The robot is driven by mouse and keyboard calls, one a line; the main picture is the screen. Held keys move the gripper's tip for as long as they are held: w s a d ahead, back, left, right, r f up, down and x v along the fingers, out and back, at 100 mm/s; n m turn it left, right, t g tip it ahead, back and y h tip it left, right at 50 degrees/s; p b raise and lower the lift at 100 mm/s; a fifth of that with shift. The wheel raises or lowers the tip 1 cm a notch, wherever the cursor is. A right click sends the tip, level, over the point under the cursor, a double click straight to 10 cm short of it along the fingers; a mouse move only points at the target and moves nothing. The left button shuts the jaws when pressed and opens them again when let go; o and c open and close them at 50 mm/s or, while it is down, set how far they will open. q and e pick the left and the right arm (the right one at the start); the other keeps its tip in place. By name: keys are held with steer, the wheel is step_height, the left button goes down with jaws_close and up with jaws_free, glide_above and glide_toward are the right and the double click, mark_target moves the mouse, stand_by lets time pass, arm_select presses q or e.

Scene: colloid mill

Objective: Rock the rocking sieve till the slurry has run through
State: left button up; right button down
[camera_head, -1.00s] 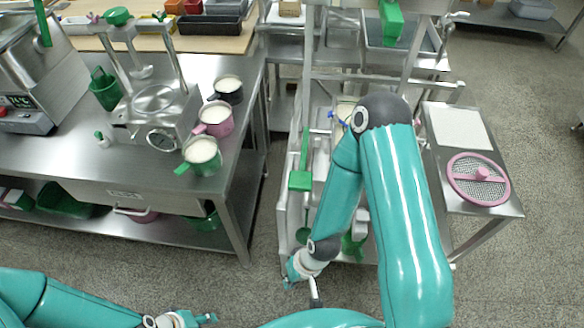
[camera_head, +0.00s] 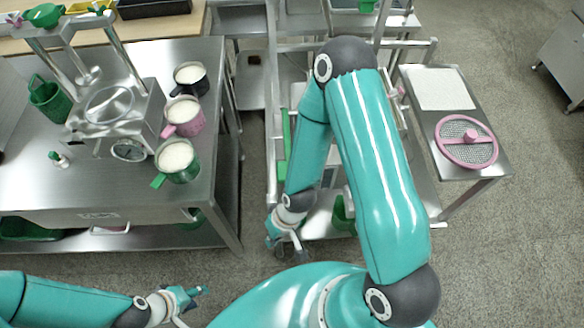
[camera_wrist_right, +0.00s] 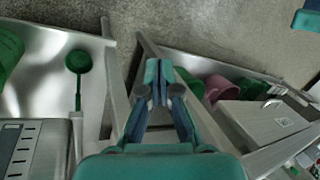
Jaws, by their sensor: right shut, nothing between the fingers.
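A round pink-rimmed mesh disc with a pink knob (camera_head: 466,142) lies on the right steel side table; I cannot tell whether it belongs to the rocking sieve. The steel frame stand (camera_head: 272,110) in the middle is largely covered by my right arm, and I cannot make out a sieve in it. My right gripper (camera_head: 272,238) hangs at the stand's front left. In the right wrist view its fingertips (camera_wrist_right: 158,72) are together and empty, over the gap between two steel benches. My left gripper (camera_head: 196,293) is at the lower left, clear of everything; its jaw is unclear.
A black mug (camera_head: 190,76), a pink mug (camera_head: 185,116) and a green mug (camera_head: 177,160), all with whitish liquid, stand on the left bench (camera_head: 60,190). A steel device with a dial (camera_head: 128,149) is beside them. Bare floor separates bench and stand.

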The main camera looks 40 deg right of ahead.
steer(key=w+d+r+n+h+b, duration=0.1)
steer(key=w+d+r+n, duration=0.2)
steer(key=w+r+n, duration=0.7)
steer(key=s+d+r+n+h, duration=0.1)
steer(key=d+r, duration=0.3)
steer(key=r, duration=0.5)
steer(key=s+d+r+n+h, duration=0.1)
steer(key=d+r, duration=0.3)
steer(key=r, duration=0.5)
steer(key=shift+s+d+r+n+g+h+b, duration=0.3)
steer(key=shift+n+h+b, duration=0.1)
steer(key=shift+n+h, duration=0.15)
step_height(320, 180, down, 14)
steer(key=shift+a+f, duration=0.1)
